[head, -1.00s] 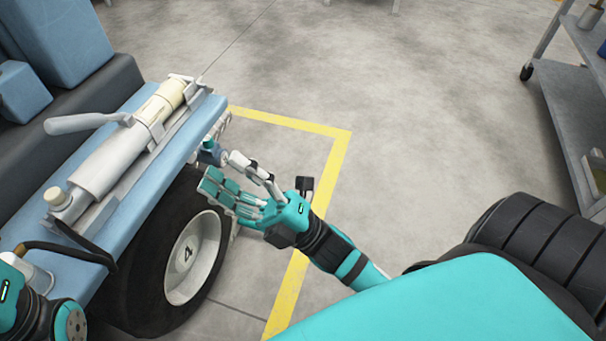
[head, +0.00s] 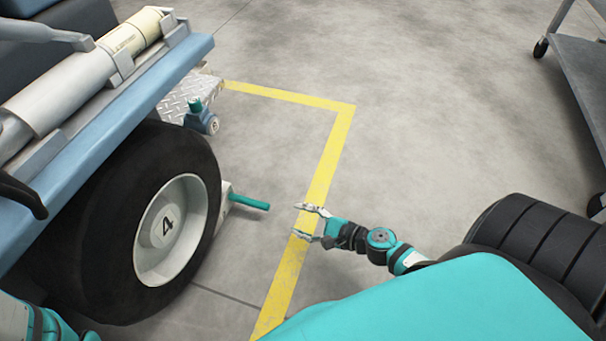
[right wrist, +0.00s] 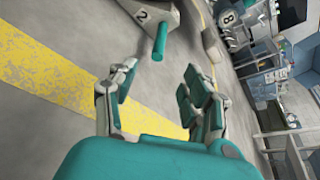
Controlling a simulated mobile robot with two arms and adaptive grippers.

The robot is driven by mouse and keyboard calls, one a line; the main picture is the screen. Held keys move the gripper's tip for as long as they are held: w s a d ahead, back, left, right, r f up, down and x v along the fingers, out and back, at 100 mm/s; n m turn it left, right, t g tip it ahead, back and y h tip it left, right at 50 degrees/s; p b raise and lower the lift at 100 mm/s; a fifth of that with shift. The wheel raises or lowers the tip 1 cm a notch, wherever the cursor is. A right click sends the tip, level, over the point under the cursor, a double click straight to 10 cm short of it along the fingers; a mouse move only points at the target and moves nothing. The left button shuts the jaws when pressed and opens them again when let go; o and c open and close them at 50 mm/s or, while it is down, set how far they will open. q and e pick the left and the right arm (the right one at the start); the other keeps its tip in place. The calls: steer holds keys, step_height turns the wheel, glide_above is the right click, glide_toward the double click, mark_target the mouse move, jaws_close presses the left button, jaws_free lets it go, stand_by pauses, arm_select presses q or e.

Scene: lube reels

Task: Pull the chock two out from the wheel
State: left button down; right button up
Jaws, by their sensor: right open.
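Chock two is a pale grey wedge (head: 227,203) on the floor against the right side of the black wheel (head: 152,262), whose hub reads "4". Its teal bar handle (head: 249,202) sticks out to the right. The chock's face, marked "2" (right wrist: 141,15), and its handle (right wrist: 160,42) show at the top of the right wrist view. My right gripper (head: 303,222) is open and empty, to the right of the handle's end with a gap between. Its spread fingers (right wrist: 157,85) face the handle in the wrist view. My left gripper is out of view; part of my left arm shows at the bottom left.
The blue vehicle body (head: 130,97) overhangs the wheel. A tread-plate step (head: 190,93) juts out beyond it. A yellow floor line (head: 322,175) runs under my right gripper. A grey cart (head: 583,65) stands at the far right. The floor between is clear.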

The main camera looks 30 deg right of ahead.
mark_target(258, 205)
steer(key=shift+w, duration=0.1)
steer(key=b+x, duration=0.4)
steer(key=x, duration=1.3)
steer(key=shift+w+a+r, duration=0.1)
steer(key=shift+w+a, duration=0.05)
steer(key=shift+c, duration=0.4)
jaws_close()
